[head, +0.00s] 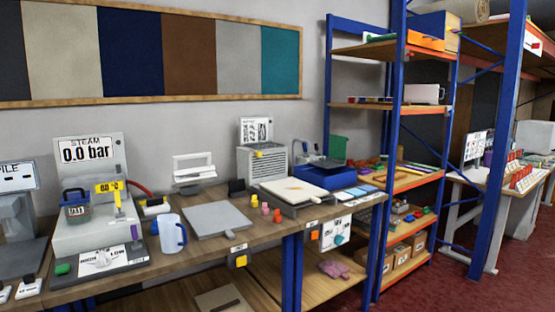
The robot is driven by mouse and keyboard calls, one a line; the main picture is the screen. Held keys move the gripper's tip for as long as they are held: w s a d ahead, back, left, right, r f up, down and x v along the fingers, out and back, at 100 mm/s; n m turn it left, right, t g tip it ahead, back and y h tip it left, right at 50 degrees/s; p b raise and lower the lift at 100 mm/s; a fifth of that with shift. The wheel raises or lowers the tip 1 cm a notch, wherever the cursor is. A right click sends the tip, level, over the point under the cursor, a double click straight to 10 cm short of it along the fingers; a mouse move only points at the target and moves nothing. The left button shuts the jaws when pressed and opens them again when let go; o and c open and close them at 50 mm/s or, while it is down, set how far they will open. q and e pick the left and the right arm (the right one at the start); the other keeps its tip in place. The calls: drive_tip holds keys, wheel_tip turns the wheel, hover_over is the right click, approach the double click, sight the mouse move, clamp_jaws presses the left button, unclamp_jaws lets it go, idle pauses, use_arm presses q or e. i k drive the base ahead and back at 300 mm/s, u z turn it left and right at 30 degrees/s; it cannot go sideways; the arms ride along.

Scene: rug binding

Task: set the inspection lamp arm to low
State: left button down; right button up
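No object is labelled as the inspection lamp. A white framed fixture (194,168) stands at the back of the bench, behind a flat grey plate (217,221); it may be the lamp, but I cannot tell. Its arm and any height marks are too small to make out. Neither of my grippers shows in the head view.
A steam unit (95,220) reading 0.0 bar and a white jug (171,233) stand on the bench (185,258) at left. A grey vented box (262,162) and small coloured pegs (265,207) are further right. Blue shelving (392,150) stands beyond; red floor (440,285) is clear.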

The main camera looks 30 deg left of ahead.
sight(182, 178)
drive_tip(key=z, duration=0.45)
drive_tip(key=i, duration=0.85)
drive_tip(key=u, duration=0.6)
drive_tip(key=i, duration=0.75)
drive_tip(key=u, duration=0.85)
